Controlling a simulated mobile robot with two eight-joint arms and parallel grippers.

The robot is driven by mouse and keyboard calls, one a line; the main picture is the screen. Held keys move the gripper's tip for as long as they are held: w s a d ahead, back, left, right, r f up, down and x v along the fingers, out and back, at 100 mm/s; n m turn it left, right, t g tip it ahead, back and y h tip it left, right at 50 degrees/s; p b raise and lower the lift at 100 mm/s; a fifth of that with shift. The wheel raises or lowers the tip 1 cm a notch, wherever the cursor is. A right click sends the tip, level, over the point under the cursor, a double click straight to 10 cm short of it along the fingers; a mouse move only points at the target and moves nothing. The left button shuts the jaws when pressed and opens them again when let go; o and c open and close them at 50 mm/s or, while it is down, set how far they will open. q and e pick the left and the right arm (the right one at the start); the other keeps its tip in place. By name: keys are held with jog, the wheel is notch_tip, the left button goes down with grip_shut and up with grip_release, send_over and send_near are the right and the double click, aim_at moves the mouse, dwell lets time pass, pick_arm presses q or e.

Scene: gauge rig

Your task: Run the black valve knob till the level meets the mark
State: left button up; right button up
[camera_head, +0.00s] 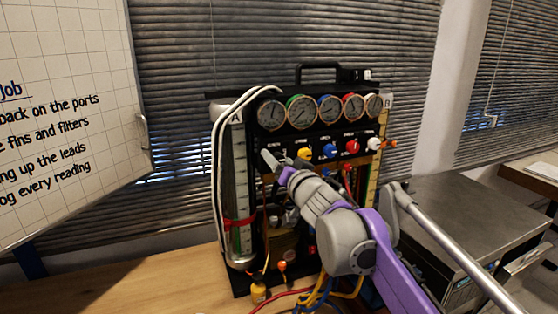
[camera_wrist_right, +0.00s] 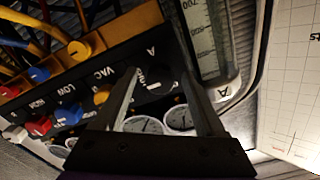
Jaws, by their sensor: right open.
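The gauge rig (camera_head: 318,135) stands on the table with a row of dials above a row of coloured knobs. The black valve knob (camera_wrist_right: 156,82) shows in the right wrist view under the letter A, between my right gripper's two fingers (camera_wrist_right: 158,72). The fingers are apart; I cannot tell whether either touches it. In the head view my right gripper (camera_head: 272,164) covers the knob at the panel's left end. Sight tube A (camera_head: 238,170) stands at the rig's left with a red band (camera_head: 240,223). Green shows low in the tube; its exact level is unclear. My left gripper is out of view.
Yellow (camera_head: 304,153), blue (camera_head: 329,150), red (camera_head: 352,146) and white (camera_head: 374,143) knobs sit right of the gripper. A whiteboard (camera_head: 70,120) stands left; the table's left part is clear.

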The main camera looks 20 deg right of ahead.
jog(key=s, duration=1)
jog(key=shift+s+b, duration=0.25)
jog(key=shift+b, duration=0.05)
dwell(0.4)
jog(key=s+d+f+g+h+p, duration=0.2)
jog(key=s+f+g+h+p, duration=0.35)
jog(key=f, duration=0.95)
jog(key=s+a+f+n+g+y, duration=0.2)
jog(key=s+a+f+g, duration=0.1)
jog(key=s+f, duration=0.6)
jog(key=s+a+f+n+g+y+p, duration=0.1)
jog(key=s+a+f+n+g+y, duration=0.2)
jog(key=s+f, duration=0.6)
jog(key=a+g, duration=0.1)
jog(key=a, duration=0.1)
jog(key=shift+s+a+n, duration=0.15)
jog(key=shift+a+n, duration=0.15)
jog(key=shift+a, duration=0.1)
jog(key=shift+d+y, duration=0.15)
jog(key=shift+y, duration=0.1)
